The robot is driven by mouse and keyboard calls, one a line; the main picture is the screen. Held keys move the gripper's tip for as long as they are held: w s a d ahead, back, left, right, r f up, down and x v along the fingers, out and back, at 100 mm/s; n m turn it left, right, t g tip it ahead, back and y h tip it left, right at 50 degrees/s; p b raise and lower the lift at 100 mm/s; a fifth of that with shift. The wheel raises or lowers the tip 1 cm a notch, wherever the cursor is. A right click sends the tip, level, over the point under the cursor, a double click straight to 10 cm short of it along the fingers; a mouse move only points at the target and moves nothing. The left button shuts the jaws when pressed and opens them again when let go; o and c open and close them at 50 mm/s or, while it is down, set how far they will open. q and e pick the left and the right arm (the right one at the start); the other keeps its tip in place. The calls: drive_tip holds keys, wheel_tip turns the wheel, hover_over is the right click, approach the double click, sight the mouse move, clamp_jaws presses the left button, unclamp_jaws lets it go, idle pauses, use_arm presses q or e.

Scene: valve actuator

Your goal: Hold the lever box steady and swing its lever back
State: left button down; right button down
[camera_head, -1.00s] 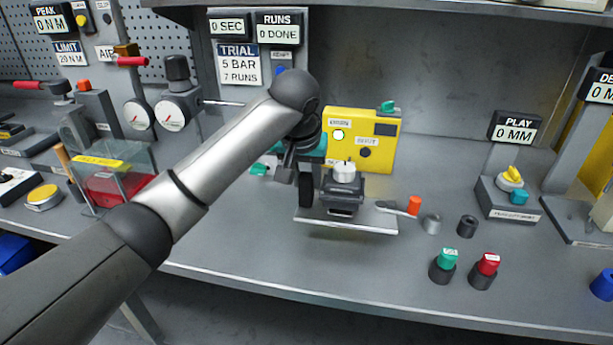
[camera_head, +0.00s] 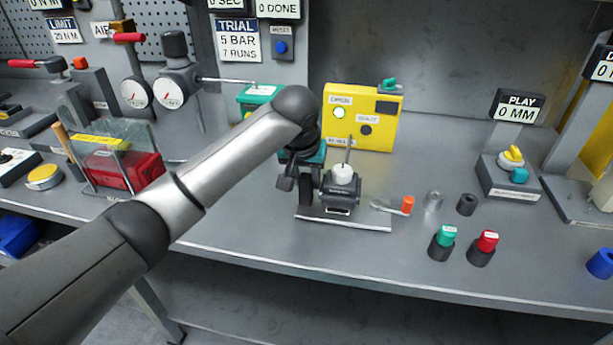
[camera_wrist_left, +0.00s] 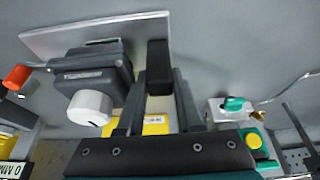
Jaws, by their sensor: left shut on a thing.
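The lever box (camera_head: 343,190) is a dark grey block with a white round cap, standing on a pale metal plate (camera_head: 360,222) on the bench. Its lever (camera_head: 380,207) appears to reach right to an orange grip (camera_head: 407,205). In the left wrist view the box (camera_wrist_left: 90,75), white cap (camera_wrist_left: 90,107) and orange grip (camera_wrist_left: 17,77) show left of the fingers. My left gripper (camera_head: 305,190) is low at the box's left side. In the wrist view its fingers (camera_wrist_left: 162,85) are closed on a black post-like block (camera_wrist_left: 158,55) beside the box. Its contact is partly hidden.
A yellow panel box (camera_head: 375,115) with a green-lit spot stands close behind. Green and red capped buttons (camera_head: 443,243) (camera_head: 483,248) stand front right. Grey cylinders (camera_head: 467,204) stand right of the orange grip. The bench front is clear left of the buttons.

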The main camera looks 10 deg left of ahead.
use_arm(q)
drive_tip(key=shift+f, duration=0.3)
idle(0.5)
drive_tip(key=shift+f, duration=0.15)
idle(0.5)
